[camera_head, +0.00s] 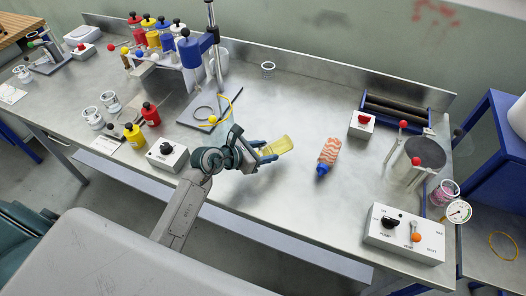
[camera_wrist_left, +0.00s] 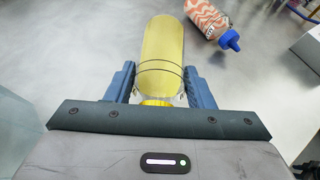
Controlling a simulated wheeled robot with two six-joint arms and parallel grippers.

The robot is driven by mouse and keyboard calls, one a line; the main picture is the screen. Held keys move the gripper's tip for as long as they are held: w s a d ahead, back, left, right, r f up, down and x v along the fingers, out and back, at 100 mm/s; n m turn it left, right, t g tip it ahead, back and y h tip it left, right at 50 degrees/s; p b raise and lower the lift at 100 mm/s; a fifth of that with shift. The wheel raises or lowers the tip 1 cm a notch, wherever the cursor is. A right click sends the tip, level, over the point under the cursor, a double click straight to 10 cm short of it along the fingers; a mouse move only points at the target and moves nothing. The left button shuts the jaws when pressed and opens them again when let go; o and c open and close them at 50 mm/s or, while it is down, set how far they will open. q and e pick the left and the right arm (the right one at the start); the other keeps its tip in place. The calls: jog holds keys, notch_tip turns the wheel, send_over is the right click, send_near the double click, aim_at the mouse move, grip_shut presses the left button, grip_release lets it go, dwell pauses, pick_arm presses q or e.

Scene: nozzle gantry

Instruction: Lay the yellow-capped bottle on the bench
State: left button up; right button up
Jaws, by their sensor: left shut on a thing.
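The yellow bottle (camera_head: 277,147) is in my left gripper (camera_head: 266,152), over the middle of the bench (camera_head: 290,190). It lies on its side, its base pointing away from the gripper and up right in the head view. In the left wrist view the bottle (camera_wrist_left: 162,58) sits between the two blue fingers of the left gripper (camera_wrist_left: 162,90), with dark bands around it. Its yellow cap (camera_wrist_left: 157,102) is toward the palm, partly hidden. I cannot tell whether the bottle touches the bench. My right gripper is not in view.
An orange-and-white patterned bottle (camera_head: 328,153) with a blue cap lies right of the gripper. A control box (camera_head: 166,154), a stand (camera_head: 203,108) and several capped bottles are at left. A roller unit (camera_head: 395,110) and switch box (camera_head: 404,234) are at right. Bench between is clear.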

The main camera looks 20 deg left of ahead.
pick_arm(q)
jog(key=shift+w+a+f+p, duration=0.1)
jog(key=shift+w+a+p, duration=0.2)
jog(key=shift+w+a, duration=0.2)
notch_tip(320, 180, down, 3)
jog(key=shift+d+r+p, duration=0.1)
jog(key=shift+r+p, duration=0.05)
jog(key=shift+p, duration=0.3)
jog(key=shift+f, duration=0.3)
jog(key=shift+f, duration=0.25)
jog(key=o, duration=1.2)
jog(key=shift+o, duration=0.2)
jog(key=shift+r, duration=0.1)
